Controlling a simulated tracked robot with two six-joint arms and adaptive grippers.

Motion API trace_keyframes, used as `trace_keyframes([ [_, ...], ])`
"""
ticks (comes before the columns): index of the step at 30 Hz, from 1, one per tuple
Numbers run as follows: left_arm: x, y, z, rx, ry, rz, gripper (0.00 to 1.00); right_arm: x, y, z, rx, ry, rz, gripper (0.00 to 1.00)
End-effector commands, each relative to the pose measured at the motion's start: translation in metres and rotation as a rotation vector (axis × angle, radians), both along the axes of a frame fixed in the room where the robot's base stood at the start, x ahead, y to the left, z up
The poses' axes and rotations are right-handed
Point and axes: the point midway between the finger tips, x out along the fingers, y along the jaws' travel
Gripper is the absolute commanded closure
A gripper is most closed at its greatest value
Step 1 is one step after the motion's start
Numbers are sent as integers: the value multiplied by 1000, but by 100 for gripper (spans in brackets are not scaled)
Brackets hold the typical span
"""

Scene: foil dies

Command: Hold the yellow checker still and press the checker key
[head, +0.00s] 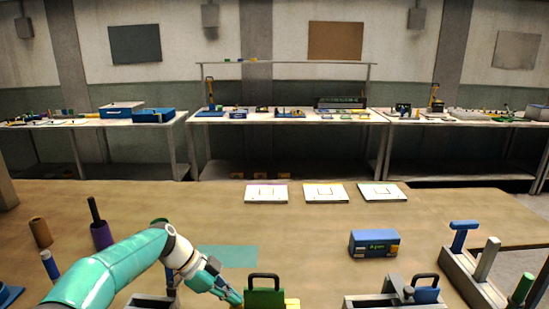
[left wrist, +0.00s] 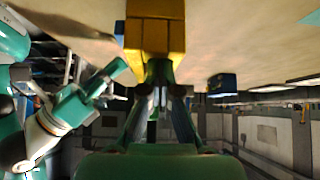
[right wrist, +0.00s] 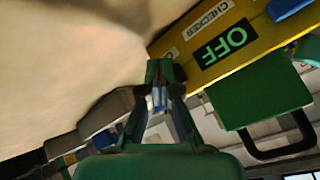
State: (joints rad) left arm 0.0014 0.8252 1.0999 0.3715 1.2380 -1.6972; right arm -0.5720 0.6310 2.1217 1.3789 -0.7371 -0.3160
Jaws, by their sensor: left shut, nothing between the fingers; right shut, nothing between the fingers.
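My right gripper (right wrist: 159,72) is shut and empty, just beside the checker's lower left edge.
A blue labelled box (head: 374,243) stands at right. Three white cards (head: 325,193) lie at the table's far edge. A teal patch (head: 230,256) lies behind my left gripper. Grey trays (head: 392,300) with a blue padlock-like block (head: 426,290) stand at front right. The table's middle is clear.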

Motion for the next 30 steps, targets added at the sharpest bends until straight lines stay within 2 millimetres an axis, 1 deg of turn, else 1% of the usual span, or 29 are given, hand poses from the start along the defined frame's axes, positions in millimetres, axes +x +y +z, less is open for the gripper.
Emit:
trace_keyframes([
  [1, -1, 1, -5, 5, 7, -2, 100, -3, 0, 0, 0, 1, 1, 100],
  [6, -1, 1, -5, 5, 7, -2, 100, -8, 0, 0, 0, 0, 0, 100],
  [14, -1, 1, -5, 5, 7, -2, 100, -8, 0, 0, 0, 0, 0, 100],
  [17, -1, 1, -5, 5, 7, -2, 100, -12, 0, 0, 0, 0, 0, 100],
  [30, -1, 1, -5, 5, 7, -2, 100, -54, 3, 0, 0, -1, 1, 100],
])
